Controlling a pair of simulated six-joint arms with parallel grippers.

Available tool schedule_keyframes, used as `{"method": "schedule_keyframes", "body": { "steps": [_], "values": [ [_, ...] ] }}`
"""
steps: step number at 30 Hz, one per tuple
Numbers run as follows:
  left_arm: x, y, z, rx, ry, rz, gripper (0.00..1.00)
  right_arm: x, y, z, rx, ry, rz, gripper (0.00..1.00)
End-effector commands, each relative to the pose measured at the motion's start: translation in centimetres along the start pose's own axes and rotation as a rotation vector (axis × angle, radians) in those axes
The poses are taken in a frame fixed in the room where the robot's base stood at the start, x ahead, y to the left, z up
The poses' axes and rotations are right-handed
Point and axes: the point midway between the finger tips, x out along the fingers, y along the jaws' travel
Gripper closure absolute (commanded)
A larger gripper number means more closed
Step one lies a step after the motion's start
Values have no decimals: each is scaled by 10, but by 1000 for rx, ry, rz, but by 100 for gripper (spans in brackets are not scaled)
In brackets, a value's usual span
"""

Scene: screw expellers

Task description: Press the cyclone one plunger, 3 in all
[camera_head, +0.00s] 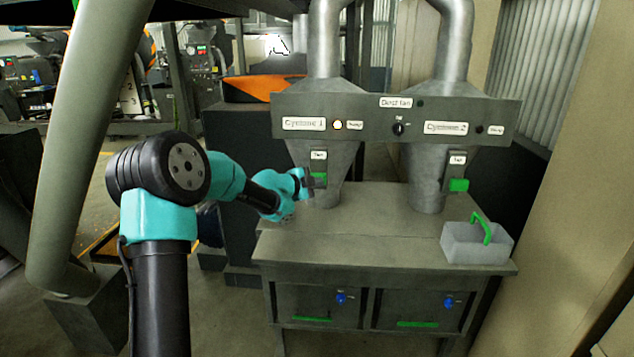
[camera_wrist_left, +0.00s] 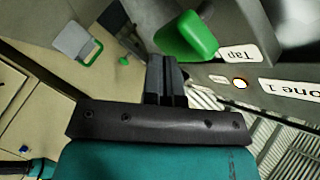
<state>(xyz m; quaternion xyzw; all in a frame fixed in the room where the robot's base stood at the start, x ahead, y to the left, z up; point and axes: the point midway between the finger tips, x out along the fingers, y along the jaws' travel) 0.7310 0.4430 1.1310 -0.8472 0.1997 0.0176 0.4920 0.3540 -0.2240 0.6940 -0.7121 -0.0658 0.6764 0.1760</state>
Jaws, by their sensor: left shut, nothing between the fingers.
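The cyclone one plunger, a green piece below a Tap label on the first cone, is in the head view (camera_head: 318,176) and large in the left wrist view (camera_wrist_left: 188,38). My left gripper (camera_head: 310,184) is at the front of that cone, close beside the green piece. In the left wrist view its shut, empty fingers (camera_wrist_left: 167,75) point toward the green piece; I cannot tell whether they touch it. The Cyclone 1 label (camera_head: 304,124) and a glowing lamp (camera_head: 337,125) are on the grey panel above. My right gripper is not in view.
The second cone has its own green plunger (camera_head: 459,185) to the right. A grey bin with a green handle (camera_head: 475,245) stands on the right of the bench (camera_head: 375,220). Two drawers with green handles are below. The bench between cones and bin is clear.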

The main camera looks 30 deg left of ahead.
Motion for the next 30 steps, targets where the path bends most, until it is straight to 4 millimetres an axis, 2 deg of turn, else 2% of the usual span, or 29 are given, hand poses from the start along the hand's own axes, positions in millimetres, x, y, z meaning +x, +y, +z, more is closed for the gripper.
{"method": "schedule_keyframes", "body": {
  "steps": [30],
  "values": [
    [6, -5, 5, 0, 0, 0, 100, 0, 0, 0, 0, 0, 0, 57]
  ]
}}
